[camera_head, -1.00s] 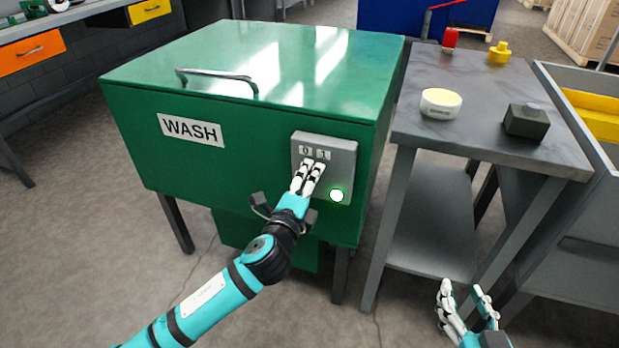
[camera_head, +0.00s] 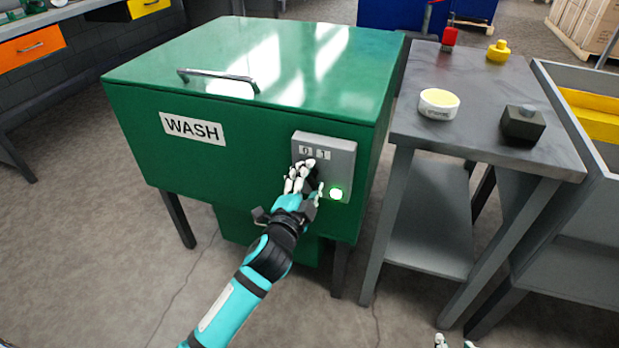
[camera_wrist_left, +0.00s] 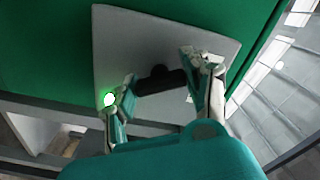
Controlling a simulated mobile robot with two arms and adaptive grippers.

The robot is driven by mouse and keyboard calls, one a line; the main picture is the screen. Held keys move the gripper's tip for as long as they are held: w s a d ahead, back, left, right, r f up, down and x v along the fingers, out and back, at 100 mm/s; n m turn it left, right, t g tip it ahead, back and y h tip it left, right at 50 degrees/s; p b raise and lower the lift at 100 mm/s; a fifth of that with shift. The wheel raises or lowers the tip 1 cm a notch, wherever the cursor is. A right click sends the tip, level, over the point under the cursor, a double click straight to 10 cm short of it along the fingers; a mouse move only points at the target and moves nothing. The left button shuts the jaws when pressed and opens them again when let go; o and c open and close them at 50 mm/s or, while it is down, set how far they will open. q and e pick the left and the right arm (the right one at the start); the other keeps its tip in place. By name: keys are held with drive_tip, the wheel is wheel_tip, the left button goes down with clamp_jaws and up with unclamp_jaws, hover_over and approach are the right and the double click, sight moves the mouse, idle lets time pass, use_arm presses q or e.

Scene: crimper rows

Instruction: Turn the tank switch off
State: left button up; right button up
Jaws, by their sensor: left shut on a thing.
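The green tank (camera_head: 150,120) labelled WASH stands in the middle of the head view. A grey switch panel (camera_head: 341,152) on its front carries the marks 0 and 1. A round lamp (camera_head: 336,194) low on the panel glows green-white; it also shows in the left wrist view (camera_wrist_left: 109,99). My left gripper (camera_head: 302,172) is at the panel, shut on the black switch knob (camera_wrist_left: 160,79), with a finger on each side. In the head view the fingers hide the knob. My right gripper (camera_head: 455,343) shows only its parted fingertips at the bottom edge.
A grey side table (camera_head: 480,140) right of the tank bears a white-and-yellow round tub (camera_head: 438,105), a dark box (camera_head: 522,124), a red item (camera_head: 449,38) and a yellow item (camera_head: 498,51). The floor before the tank is clear.

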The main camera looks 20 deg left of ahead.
use_arm(q)
drive_tip(key=shift+f, duration=0.1)
idle(0.3)
drive_tip(key=o, duration=1.2)
drive_tip(key=s, duration=1.2)
drive_tip(key=shift+a, duration=0.2)
